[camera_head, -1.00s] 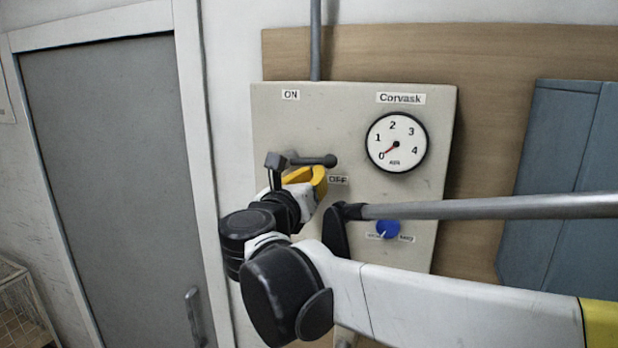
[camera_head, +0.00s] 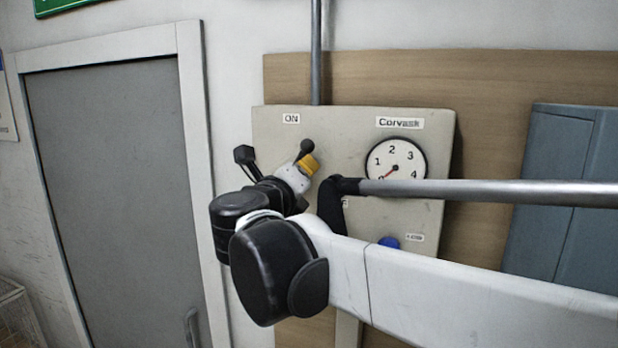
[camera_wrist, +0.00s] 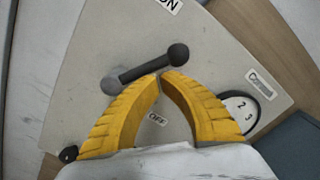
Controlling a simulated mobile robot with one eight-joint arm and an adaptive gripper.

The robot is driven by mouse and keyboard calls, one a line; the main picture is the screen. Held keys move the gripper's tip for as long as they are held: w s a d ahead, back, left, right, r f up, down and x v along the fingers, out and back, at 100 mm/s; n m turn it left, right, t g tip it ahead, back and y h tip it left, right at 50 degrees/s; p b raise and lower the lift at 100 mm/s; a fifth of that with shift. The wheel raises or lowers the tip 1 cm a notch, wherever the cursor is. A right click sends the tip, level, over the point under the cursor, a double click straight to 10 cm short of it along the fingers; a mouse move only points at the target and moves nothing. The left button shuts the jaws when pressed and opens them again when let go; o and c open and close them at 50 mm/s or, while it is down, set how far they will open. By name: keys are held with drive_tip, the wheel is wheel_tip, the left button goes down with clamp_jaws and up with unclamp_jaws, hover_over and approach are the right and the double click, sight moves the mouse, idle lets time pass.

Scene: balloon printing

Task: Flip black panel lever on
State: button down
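The black lever (camera_head: 307,146) is on the beige panel (camera_head: 275,140), tilted up and to the right, with its round knob below and right of the ON label (camera_head: 291,118). In the wrist view the lever (camera_wrist: 145,70) runs from its pivot at left to the knob at upper right. My gripper (camera_wrist: 162,77) has its yellow fingertips together, with nothing between them, at the underside of the lever near the knob. I cannot tell for sure whether they touch. In the head view my gripper (camera_head: 309,164) shows just below the knob; my arm hides the pivot.
A round gauge (camera_head: 395,160) is right of the lever, partly behind my arm, its needle low. A blue knob (camera_head: 389,242) is lower on the panel. A grey door (camera_head: 120,190) is at left and a blue-grey cabinet (camera_head: 560,190) at right.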

drive_tip(key=shift+w+a+r, duration=0.2)
drive_tip(key=shift+a+r, duration=0.25)
drive_tip(key=shift+a, duration=0.1)
drive_tip(key=shift+w+a+r, duration=0.2)
drive_tip(key=shift+a+r, duration=0.25)
drive_tip(key=shift+a, duration=0.1)
drive_tip(key=shift+r, duration=0.1)
